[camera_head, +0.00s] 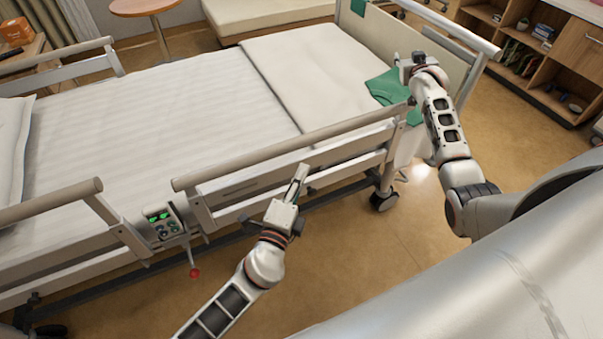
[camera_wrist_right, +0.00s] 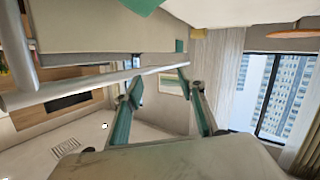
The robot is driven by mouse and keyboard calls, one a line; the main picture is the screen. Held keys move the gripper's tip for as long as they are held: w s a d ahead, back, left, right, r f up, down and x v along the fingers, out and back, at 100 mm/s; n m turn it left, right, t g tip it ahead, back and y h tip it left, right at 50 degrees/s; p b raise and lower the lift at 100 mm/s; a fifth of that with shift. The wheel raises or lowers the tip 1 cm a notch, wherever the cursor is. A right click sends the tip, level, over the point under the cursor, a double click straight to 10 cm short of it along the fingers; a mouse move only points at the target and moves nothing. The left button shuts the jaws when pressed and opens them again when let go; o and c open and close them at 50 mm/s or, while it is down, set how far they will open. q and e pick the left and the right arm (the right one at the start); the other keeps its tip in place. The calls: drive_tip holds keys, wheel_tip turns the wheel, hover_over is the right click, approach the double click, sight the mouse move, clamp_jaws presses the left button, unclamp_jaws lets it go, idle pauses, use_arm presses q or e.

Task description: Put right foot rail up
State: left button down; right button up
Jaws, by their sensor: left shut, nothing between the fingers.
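The near-side foot rail (camera_head: 285,148) of the bed has a long beige top bar, running along the mattress edge with posts and lower bars under it. Its top bar sits close to mattress height in the picture; I cannot tell whether it is latched. My left gripper (camera_head: 302,172) is shut and empty, pointing up in front of the rail's middle, just below the top bar. Contact with the rail cannot be told. My right gripper (camera_head: 417,58) is beside the bed's foot end, above the rail's foot end. Its fingers are apart and empty in the right wrist view (camera_wrist_right: 158,90).
A green cloth (camera_head: 385,88) lies at the mattress foot. Shelves (camera_head: 535,45) stand at the right; floor beside the bed is clear.

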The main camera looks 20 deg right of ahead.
drive_tip(key=s+a+n+t+y, duration=0.3)
drive_tip(key=s+a+y, duration=0.45)
drive_tip(key=a, duration=0.65)
drive_tip(key=s+a+n+t+y, duration=0.3)
drive_tip(key=s+a+y, duration=0.5)
drive_tip(key=a, duration=0.6)
use_arm(q)
drive_tip(key=shift+w+r, duration=0.2)
drive_tip(key=shift+w, duration=0.25)
use_arm(e)
drive_tip(key=s+a+f+n+g+h, duration=0.1)
drive_tip(key=s+a+f+g, duration=0.3)
drive_tip(key=s+a+f, duration=0.6)
drive_tip(key=s+a+f+n+g+h, duration=0.1)
drive_tip(key=s+a+f+g+h, duration=0.3)
drive_tip(key=s+a+f, duration=0.6)
drive_tip(key=s+f, duration=0.4)
drive_tip(key=f, duration=0.4)
drive_tip(key=shift+s+a+g, duration=0.35)
drive_tip(key=shift+a+g, duration=0.05)
use_arm(q)
drive_tip(key=shift+a, duration=0.1)
